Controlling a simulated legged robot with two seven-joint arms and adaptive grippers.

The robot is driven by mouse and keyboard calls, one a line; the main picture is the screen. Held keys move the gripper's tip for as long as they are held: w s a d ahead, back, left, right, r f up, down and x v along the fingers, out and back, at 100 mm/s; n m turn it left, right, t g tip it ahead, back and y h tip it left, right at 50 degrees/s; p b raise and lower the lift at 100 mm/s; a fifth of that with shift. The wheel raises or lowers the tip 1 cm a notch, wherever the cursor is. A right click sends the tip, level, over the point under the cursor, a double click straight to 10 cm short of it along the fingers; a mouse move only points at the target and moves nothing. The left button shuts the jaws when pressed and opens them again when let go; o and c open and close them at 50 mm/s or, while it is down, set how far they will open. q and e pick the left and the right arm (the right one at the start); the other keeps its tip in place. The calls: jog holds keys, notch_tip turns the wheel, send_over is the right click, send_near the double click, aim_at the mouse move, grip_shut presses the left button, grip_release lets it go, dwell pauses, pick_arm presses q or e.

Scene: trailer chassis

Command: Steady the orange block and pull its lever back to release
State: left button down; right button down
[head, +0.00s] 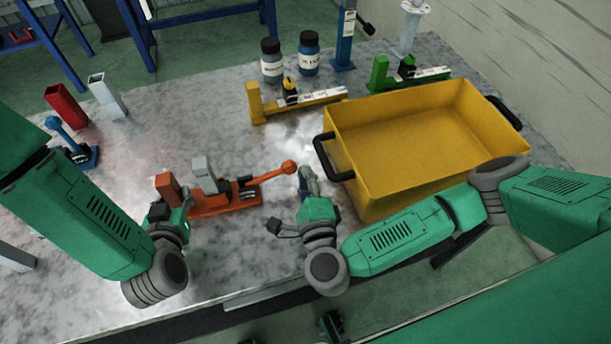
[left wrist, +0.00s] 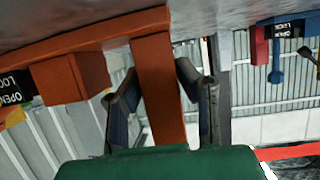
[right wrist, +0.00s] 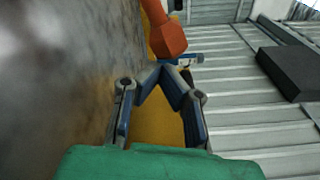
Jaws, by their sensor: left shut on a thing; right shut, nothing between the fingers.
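The orange block (head: 215,203) lies on the table, with an upright orange post (head: 168,186) at its left end and a lever ending in a round orange knob (head: 289,167) at its right. My left gripper (head: 174,198) is shut on the orange post; in the left wrist view the post (left wrist: 157,85) stands between the two fingers. My right gripper (head: 305,171) is shut and empty just right of the knob. In the right wrist view the knob (right wrist: 168,38) is just beyond the closed fingertips (right wrist: 161,69); I cannot tell whether they touch.
A yellow bin (head: 372,188) is close to the right of my right gripper. Yellow (head: 297,105) and green (head: 408,80) lever blocks and two bottles (head: 309,54) stand behind. A blue lever block (head: 77,156) is at left.

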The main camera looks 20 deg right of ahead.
jog(key=shift+r, duration=0.1)
jog(key=shift+a+r, duration=0.15)
jog(key=shift+r, duration=0.15)
jog(key=shift+r, duration=0.15)
jog(key=shift+w+a+r, duration=0.1)
jog(key=shift+a+r, duration=0.2)
jog(key=shift+r, duration=0.3)
jog(key=shift+a+r, duration=0.25)
jog(key=shift+r, duration=0.35)
jog(key=a+r, duration=0.5)
jog(key=a, duration=0.1)
jog(key=shift+w+a+r+n, duration=0.2)
jog(key=shift+r+n, duration=0.1)
jog(key=shift+n, duration=0.1)
jog(key=s+a, duration=0.1)
jog(key=s, duration=0.9)
jog(key=shift+f, duration=0.2)
